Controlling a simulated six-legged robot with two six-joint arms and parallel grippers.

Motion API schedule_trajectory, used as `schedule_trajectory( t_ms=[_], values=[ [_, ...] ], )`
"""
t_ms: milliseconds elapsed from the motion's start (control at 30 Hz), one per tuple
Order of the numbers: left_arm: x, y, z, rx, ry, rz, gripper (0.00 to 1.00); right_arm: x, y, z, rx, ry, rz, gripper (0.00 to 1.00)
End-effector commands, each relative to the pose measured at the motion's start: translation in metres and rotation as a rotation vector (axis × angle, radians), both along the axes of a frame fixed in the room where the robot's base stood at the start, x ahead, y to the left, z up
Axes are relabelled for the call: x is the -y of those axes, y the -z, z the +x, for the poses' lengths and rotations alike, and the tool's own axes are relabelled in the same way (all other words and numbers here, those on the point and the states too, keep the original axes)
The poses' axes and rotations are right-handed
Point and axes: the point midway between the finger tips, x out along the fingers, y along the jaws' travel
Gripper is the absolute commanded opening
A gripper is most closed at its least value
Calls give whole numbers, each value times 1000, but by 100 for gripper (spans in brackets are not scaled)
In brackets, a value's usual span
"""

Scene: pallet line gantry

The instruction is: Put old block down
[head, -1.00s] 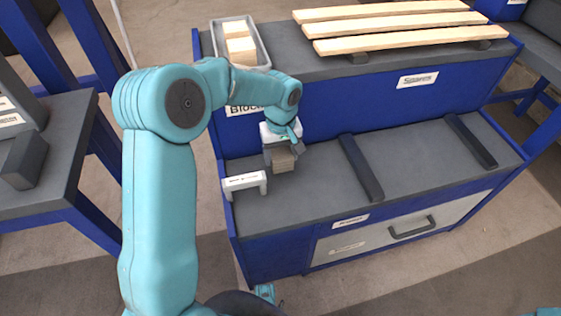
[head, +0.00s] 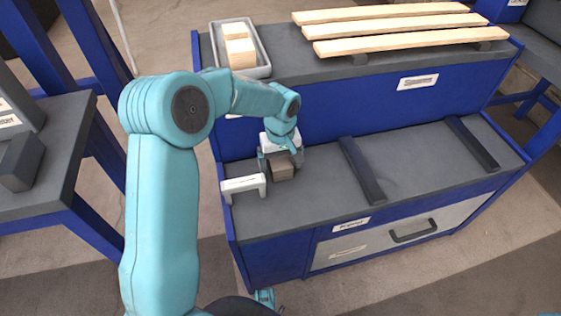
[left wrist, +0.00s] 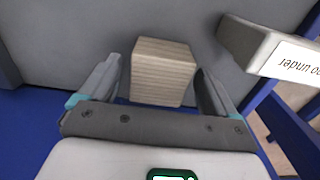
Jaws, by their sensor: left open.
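The old block (head: 282,172) is a small grey-brown wooden block on the grey bench top, near its left end. In the left wrist view the block (left wrist: 162,72) stands between the two fingers, with a gap showing on each side. My left gripper (head: 281,165) is open around the block, and it also shows in the left wrist view (left wrist: 158,88).
A white labelled bracket (head: 243,186) stands close to the left of the block. Two dark bars (head: 361,170) lie across the bench to the right. A grey tray (head: 264,68) with pale blocks and several planks (head: 390,28) are on the raised back shelf. The bench between the bars is clear.

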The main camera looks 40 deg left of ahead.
Motion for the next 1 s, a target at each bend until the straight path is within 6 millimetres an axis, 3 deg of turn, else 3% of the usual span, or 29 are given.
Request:
schedule_trajectory(
  t_ms=[500,700,1000],
  values=[
    [0,-105,1,3,0,0,91,0,-34,0,0,0,0,91],
    [0,-121,0,2,1,-1,91,0,-38,0,0,0,0,91],
    [0,-122,0,1,0,-1,91,0,-37,0,0,0,0,91]
  ],
)
